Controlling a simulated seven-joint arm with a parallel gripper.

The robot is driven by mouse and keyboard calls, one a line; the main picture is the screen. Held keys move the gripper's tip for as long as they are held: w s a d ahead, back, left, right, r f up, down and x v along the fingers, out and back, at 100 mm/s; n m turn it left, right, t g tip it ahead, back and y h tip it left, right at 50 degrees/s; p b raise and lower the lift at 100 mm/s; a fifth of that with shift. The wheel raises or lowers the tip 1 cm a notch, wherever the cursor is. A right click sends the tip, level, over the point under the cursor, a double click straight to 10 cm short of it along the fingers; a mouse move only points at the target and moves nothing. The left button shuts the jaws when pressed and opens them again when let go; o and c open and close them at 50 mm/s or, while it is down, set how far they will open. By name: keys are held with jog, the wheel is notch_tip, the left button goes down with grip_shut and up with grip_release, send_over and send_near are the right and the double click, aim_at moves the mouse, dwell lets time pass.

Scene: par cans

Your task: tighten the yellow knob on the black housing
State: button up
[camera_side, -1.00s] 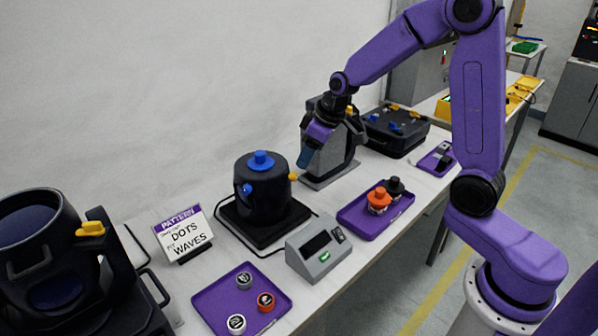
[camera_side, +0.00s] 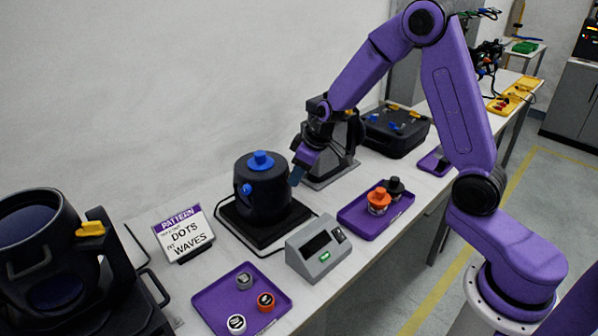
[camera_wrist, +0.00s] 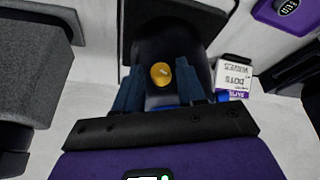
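The black housing (camera_side: 263,195) is a dark round can with a blue knob (camera_side: 261,160) on top and another blue knob (camera_side: 246,189) on its side. The yellow knob (camera_wrist: 161,74) shows in the wrist view as a round cap on the dark housing (camera_wrist: 178,49). In the side view my gripper hides it. My gripper (camera_side: 296,176) is at the right side of the housing. In the wrist view my gripper (camera_wrist: 159,70) is open, with one blue finger on each side of the yellow knob and visible gaps. I cannot tell how far the fingertips reach over it.
A grey stand (camera_side: 328,165) is close behind my gripper. A purple tray (camera_side: 362,222) with orange and black parts and a grey display box (camera_side: 309,262) stand in front. A pattern sign (camera_side: 183,236) is left of the housing. A larger black lamp (camera_side: 40,250) stands far left.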

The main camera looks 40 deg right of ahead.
grip_shut()
jog(key=shift+d+y, duration=0.15)
jog(key=shift+y, duration=0.25)
jog(key=shift+w+d+f+m+g+y, duration=0.2)
jog(key=shift+g+y, duration=0.25)
jog(key=shift+y, duration=0.5)
jog(key=shift+d+r+m+g+y, duration=0.15)
jog(key=shift+m+g+y, duration=0.3)
jog(key=shift+y, duration=0.55)
jog(key=shift+w+d+f+m+g+y, duration=0.15)
jog(key=shift+g+y, duration=0.35)
jog(key=shift+y, duration=0.45)
jog(key=shift+o, duration=1.8)
grip_release()
